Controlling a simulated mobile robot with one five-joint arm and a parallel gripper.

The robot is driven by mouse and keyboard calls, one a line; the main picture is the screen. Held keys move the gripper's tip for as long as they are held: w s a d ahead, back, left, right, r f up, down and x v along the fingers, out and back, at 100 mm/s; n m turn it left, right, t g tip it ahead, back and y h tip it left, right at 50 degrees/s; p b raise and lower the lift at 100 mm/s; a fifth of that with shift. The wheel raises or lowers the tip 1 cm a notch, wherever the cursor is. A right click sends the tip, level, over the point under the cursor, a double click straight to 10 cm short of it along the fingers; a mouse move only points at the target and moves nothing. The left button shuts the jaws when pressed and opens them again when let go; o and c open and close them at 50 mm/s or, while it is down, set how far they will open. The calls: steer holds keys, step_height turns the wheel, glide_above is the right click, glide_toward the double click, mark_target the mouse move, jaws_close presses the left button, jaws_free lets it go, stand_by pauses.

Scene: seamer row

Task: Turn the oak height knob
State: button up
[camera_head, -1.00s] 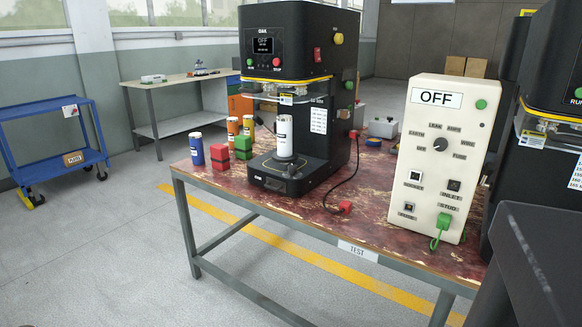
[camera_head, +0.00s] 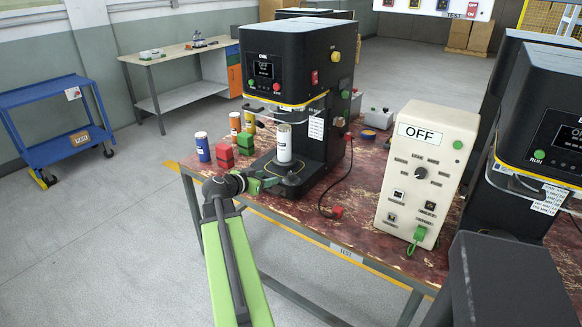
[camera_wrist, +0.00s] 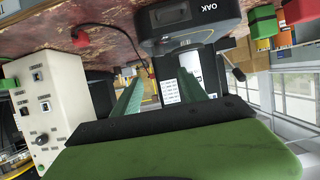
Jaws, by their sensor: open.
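The black oak machine (camera_head: 290,70) stands on the worn red table, with a dark screen reading OFF. In the wrist view its front, lettered OAK, appears upside down (camera_wrist: 203,14). A yellow round knob (camera_head: 336,57) and a green one (camera_head: 345,94) sit on its right side; I cannot tell which control is the height knob. A dark round-ended handle (camera_wrist: 239,74) shows beside the machine in the wrist view. My gripper (camera_head: 270,182) is at the front of the machine's base, below the white can (camera_head: 284,143). In the wrist view its green fingers (camera_wrist: 160,88) are apart and empty.
A cream test box (camera_head: 425,160) reading OFF stands to the right, with a red plug (camera_head: 337,211) and cable on the table between. Blue (camera_head: 202,147) and orange cans and red and green blocks (camera_head: 224,155) stand left. A second black machine (camera_head: 540,130) is at far right.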

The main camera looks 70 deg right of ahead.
mark_target(291, 173)
steer(key=b+x, duration=0.2)
steer(key=x, duration=0.3)
steer(key=b+x, duration=0.2)
steer(key=x, duration=0.4)
steer(key=b+x, duration=0.2)
steer(key=x, duration=0.4)
steer(key=shift+w+f+b, duration=0.15)
steer(key=shift+f+b, duration=0.15)
steer(key=shift+b, duration=0.05)
steer(key=shift+c, duration=0.4)
jaws_close()
steer(key=shift+a, duration=0.15)
steer(key=shift+r+n+t, duration=0.1)
steer(key=shift+n+t, duration=0.2)
steer(key=shift+t, duration=0.1)
